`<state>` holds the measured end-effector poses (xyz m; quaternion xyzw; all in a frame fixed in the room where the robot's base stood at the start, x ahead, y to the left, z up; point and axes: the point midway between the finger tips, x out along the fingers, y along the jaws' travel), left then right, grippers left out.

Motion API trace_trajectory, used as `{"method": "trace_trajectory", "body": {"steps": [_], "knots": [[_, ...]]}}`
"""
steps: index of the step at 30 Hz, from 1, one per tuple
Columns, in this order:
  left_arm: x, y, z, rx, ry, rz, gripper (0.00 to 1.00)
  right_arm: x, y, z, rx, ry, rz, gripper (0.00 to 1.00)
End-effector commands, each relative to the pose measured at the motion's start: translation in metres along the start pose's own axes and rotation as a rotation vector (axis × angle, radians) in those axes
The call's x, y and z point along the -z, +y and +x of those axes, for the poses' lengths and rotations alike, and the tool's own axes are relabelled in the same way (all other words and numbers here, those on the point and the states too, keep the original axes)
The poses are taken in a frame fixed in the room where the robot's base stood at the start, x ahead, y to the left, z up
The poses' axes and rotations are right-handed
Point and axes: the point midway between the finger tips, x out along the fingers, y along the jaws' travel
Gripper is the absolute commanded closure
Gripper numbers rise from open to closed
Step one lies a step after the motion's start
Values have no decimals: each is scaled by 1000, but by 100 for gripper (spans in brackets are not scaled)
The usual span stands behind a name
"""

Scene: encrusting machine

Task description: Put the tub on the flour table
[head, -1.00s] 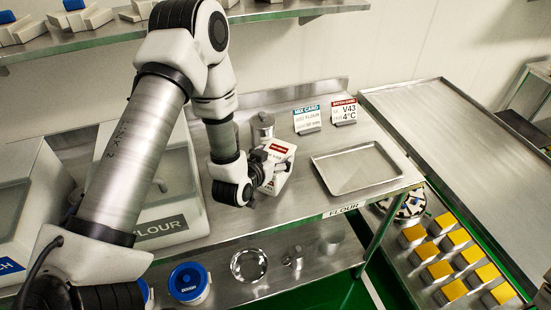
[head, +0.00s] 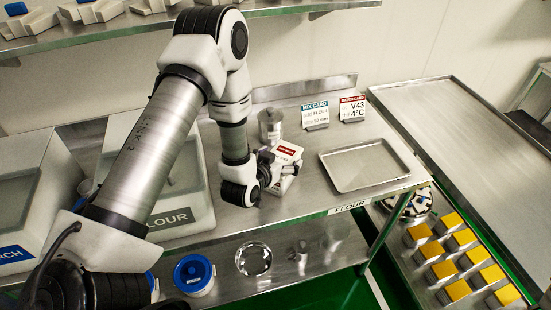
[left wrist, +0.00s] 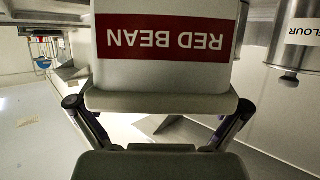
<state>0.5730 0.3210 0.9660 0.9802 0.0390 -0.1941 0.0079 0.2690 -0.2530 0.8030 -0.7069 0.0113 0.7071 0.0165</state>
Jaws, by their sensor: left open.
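The tub (head: 286,155) is white with a red label. It appears to stand on the steel flour table (head: 300,200), left of the tray. In the left wrist view the tub (left wrist: 165,75) is close up and upside down, its label reading RED BEAN. My left gripper (head: 270,172) is at the tub's near left side. My right gripper is out of view.
An empty metal tray (head: 365,165) lies right of the tub. A metal canister (head: 271,126) stands behind it. Two sign cards (head: 315,114) (head: 352,108) stand at the back. A flour bin (head: 185,205) is on the left. A blue-lidded container (head: 193,273) is on the lower shelf.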

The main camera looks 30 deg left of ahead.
Motion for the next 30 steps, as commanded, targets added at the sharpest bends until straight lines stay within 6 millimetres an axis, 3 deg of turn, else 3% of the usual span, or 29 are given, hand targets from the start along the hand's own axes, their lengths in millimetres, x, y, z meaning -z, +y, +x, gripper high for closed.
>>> {"method": "trace_trajectory", "body": {"steps": [5,8,12,15,20,23,26,27,30], "knots": [[-3,0,-31,0,-3,-4,0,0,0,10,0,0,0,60],[-4,0,-59,1,-4,-5,0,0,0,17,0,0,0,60],[9,0,-101,1,-7,1,0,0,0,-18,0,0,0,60],[8,0,-111,0,-6,2,0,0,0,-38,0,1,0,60],[2,0,-120,-1,-7,0,0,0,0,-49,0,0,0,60],[-23,9,-120,-26,-103,5,0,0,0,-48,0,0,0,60],[-86,27,-130,-70,-369,14,0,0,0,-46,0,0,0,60],[-115,33,-142,-82,-507,18,0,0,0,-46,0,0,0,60],[-176,42,-180,-79,-823,26,0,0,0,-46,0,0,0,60]]}}
